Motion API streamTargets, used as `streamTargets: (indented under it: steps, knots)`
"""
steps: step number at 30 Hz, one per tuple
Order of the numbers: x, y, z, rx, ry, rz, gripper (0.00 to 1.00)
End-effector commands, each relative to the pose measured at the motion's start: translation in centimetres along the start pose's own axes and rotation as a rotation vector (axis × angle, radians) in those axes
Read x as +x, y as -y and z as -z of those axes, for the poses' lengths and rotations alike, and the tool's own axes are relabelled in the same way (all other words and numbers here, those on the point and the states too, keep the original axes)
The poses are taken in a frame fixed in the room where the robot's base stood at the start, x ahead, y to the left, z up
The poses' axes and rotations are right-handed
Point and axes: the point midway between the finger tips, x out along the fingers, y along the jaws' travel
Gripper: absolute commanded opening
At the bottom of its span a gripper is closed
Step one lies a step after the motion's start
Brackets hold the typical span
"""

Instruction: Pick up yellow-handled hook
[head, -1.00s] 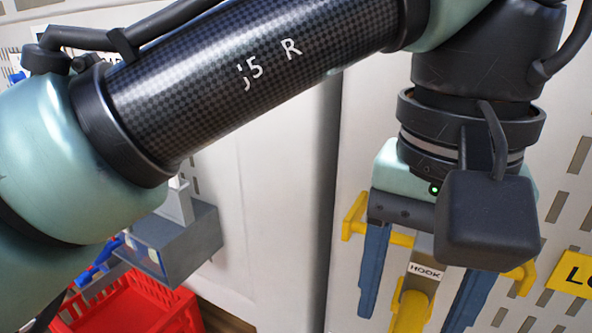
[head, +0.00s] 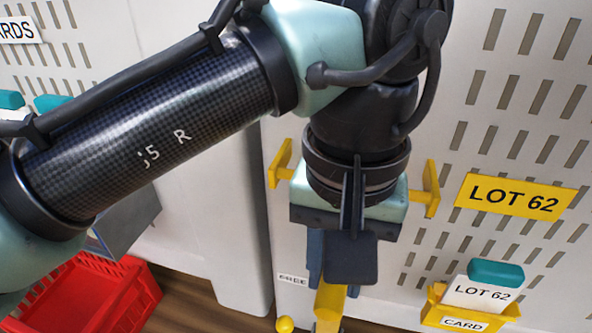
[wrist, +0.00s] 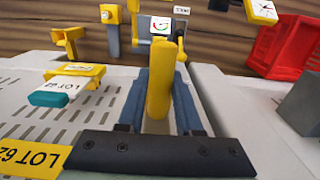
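The yellow-handled hook shows mostly as its thick yellow handle (head: 328,303), sticking out below my gripper in the head view. In the wrist view the handle (wrist: 159,85) stands between the two blue fingers of my gripper (wrist: 166,82). The fingers are close together, one on each side of the handle, and appear shut on it. In the head view, my gripper (head: 333,275) points down in front of the pale slotted panel, and a dark block hides most of the right finger. The metal part of the hook is hidden, so I cannot tell whether it hangs free.
Yellow brackets (head: 281,164) flank my gripper. A yellow LOT 62 sign (head: 514,197) and a yellow card holder (head: 470,315) are on the panel at right. A red crate (head: 95,300) is at lower left. A FREE label (head: 293,280) is beside the fingers.

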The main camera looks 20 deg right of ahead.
Motion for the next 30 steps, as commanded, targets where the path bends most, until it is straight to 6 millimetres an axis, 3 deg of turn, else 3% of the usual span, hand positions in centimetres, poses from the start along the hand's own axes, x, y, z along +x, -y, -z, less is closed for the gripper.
streamTargets:
  steps: [1,5,20,30]
  knots:
    - [0.0,0.0,0.0,0.000,0.000,0.000,0.23]
    - [0.0,0.0,0.0,0.000,0.000,0.000,0.00]
    - [-0.2,0.0,0.0,0.000,-0.001,0.000,0.00]
    - [-2.8,0.0,-0.6,0.000,-0.001,0.000,0.00]
